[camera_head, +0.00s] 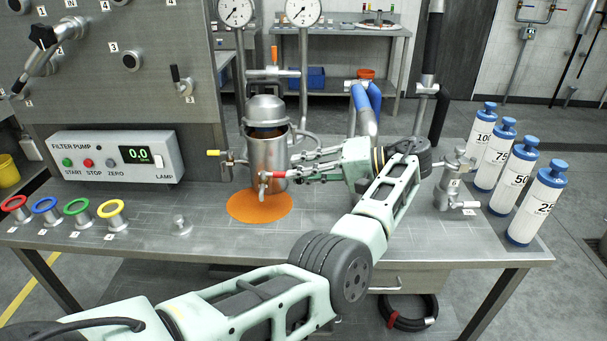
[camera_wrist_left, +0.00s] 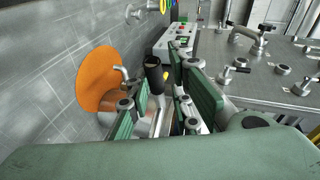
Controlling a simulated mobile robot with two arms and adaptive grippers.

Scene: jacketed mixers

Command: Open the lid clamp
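A steel vessel (camera_head: 267,158) stands on the bench with a domed lid (camera_head: 266,110) at its top. A dark band shows between the lid and the vessel rim. I cannot make out the lid clamp for certain. My left gripper (camera_head: 297,166) is just right of the vessel, pointing left at its side, with its fingers spread. In the left wrist view, the green-padded fingers (camera_wrist_left: 171,98) stand apart. A dark-ended cylindrical part (camera_wrist_left: 153,68) shows near the gap; I cannot tell whether it touches a finger. My right gripper is out of view.
An orange round mat (camera_head: 259,207) lies under the vessel. A red-handled valve (camera_head: 278,176) and a yellow-handled valve (camera_head: 216,153) stick out from the vessel. The filter pump box (camera_head: 118,157) is at left, a small steel fitting (camera_head: 452,180) and several white bottles (camera_head: 536,203) at right.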

